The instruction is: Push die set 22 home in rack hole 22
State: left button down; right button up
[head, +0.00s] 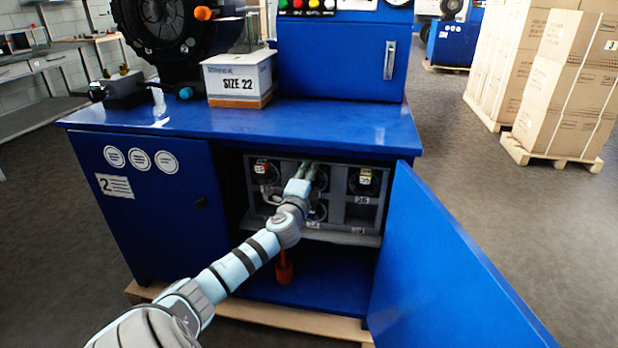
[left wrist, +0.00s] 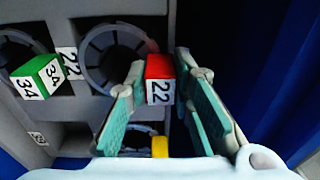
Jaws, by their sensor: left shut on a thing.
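In the left wrist view, die set 22 shows as a grey segmented ring (left wrist: 112,58) with a red block marked 22 (left wrist: 160,80) at its front. It is at the rack hole beside the rack label 22 (left wrist: 68,62). How deep it sits I cannot tell. My left gripper (left wrist: 163,100) has its two fingers on either side of the red block and is shut on it. In the head view my left gripper (head: 308,172) reaches into the cabinet at the grey rack (head: 340,205) and hides the die set behind it. My right gripper is not in view.
A green block marked 34 (left wrist: 38,77) fronts another die set close on the left, and a yellow block (left wrist: 159,147) lies below. The open blue door (head: 440,270) bounds the right side. A SIZE 22 box (head: 238,80) stands on the cabinet top.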

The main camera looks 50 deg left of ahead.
pick_arm(q)
jog(key=shift+w+a+r, duration=0.15)
jog(key=shift+w, duration=0.15)
jog(key=c, duration=1.8)
grip_release()
jog(key=shift+c, duration=0.2)
jog(key=o, duration=0.5)
jog(key=shift+r, duration=0.1)
jog(key=shift+s+f, duration=0.1)
jog(key=shift+f, duration=0.2)
jog(key=v, duration=1.2)
jog(key=shift+r, duration=0.1)
